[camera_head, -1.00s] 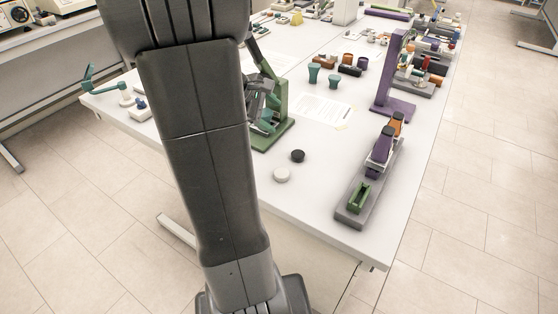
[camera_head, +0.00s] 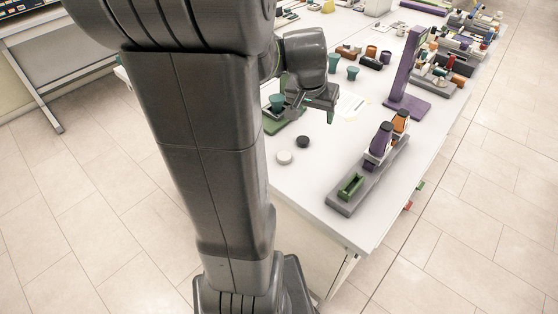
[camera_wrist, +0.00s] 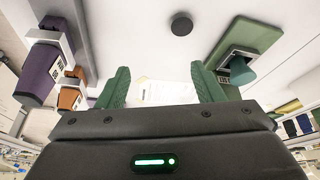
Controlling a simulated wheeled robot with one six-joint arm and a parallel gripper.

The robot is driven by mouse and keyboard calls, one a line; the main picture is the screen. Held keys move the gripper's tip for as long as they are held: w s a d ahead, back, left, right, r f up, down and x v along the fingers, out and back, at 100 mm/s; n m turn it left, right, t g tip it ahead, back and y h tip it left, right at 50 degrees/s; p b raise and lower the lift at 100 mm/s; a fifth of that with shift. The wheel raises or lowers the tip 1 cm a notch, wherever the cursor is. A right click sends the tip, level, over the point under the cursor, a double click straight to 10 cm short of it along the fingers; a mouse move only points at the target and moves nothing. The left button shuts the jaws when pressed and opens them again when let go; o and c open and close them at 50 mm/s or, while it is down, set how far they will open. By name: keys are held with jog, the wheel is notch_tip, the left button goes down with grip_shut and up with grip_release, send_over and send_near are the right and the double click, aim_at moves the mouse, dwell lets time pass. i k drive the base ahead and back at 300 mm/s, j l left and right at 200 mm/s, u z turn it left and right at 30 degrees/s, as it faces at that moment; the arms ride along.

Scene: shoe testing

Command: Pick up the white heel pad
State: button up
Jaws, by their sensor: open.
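The white heel pad (camera_head: 285,158) is a small round disc lying flat near the front of the white table in the head view. A similar black disc (camera_head: 303,141) lies just behind it, and shows in the wrist view (camera_wrist: 181,24). My gripper (camera_head: 312,112) is above the table, beyond both discs in the head view. Its two green fingers (camera_wrist: 162,78) are spread apart with nothing between them. The white pad cannot be made out in the wrist view.
A green stand (camera_wrist: 247,42) with a teal part is close to my gripper. A grey tray (camera_head: 340,205) with purple and orange shoe-like pieces stands right of the discs. A purple stand (camera_head: 410,75) is farther back. The tabletop around the discs is clear.

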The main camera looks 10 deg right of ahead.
aim_at(284, 157)
jog(key=k+l+u, duration=0.15)
jog(key=u, duration=0.2)
jog(key=k+l+u, duration=0.15)
jog(key=u, duration=0.15)
jog(key=k+l+u, duration=0.2)
jog(key=u, duration=0.15)
jog(key=l, duration=0.1)
